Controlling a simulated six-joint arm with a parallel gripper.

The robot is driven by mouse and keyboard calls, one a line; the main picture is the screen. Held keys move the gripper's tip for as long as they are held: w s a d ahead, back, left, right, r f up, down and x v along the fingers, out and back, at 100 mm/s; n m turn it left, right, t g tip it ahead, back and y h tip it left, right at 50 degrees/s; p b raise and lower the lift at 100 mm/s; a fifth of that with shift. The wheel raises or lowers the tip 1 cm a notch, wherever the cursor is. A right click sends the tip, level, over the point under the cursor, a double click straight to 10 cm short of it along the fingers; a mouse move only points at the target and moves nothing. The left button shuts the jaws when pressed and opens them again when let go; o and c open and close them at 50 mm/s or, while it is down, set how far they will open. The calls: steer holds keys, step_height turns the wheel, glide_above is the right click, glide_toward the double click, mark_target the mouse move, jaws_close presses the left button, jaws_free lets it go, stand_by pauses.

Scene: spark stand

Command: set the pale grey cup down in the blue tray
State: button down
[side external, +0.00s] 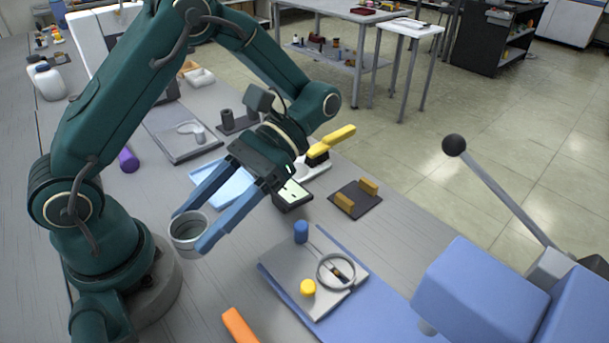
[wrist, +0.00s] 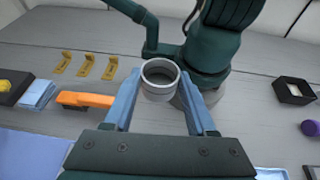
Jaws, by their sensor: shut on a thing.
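The pale grey cup (side external: 188,240) is an open, round cup between the tips of my two blue fingers. My gripper (side external: 188,229) is shut on it, one finger on each side. In the wrist view the cup (wrist: 160,93) sits between the fingertips (wrist: 159,78), mouth showing and empty. The cup is near my arm's base; its height over the bench is hard to tell. The light blue tray (side external: 236,188) lies on the bench behind my fingers, partly hidden by them and apart from the cup. A corner of it shows at the lower right of the wrist view (wrist: 271,173).
An orange piece (side external: 239,325) is at the front. A purple cylinder (side external: 128,160) and a grey panel (side external: 190,150) lie beyond the arm.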

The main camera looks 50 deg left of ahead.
steer(key=a+m+t+y, duration=0.2)
steer(key=a+m+y, duration=0.6)
step_height(320, 180, up, 8)
steer(key=r+m+t+y, duration=0.1)
steer(key=m+t+y, duration=0.5)
steer(key=m+t, duration=0.55)
glide_above(229, 187)
steer(key=shift+n, duration=0.35)
steer(key=shift+a+f, duration=0.1)
steer(key=shift+f, duration=9.3)
steer(key=shift+f, duration=0.45)
steer(key=shift+c, duration=0.7)
jaws_free()
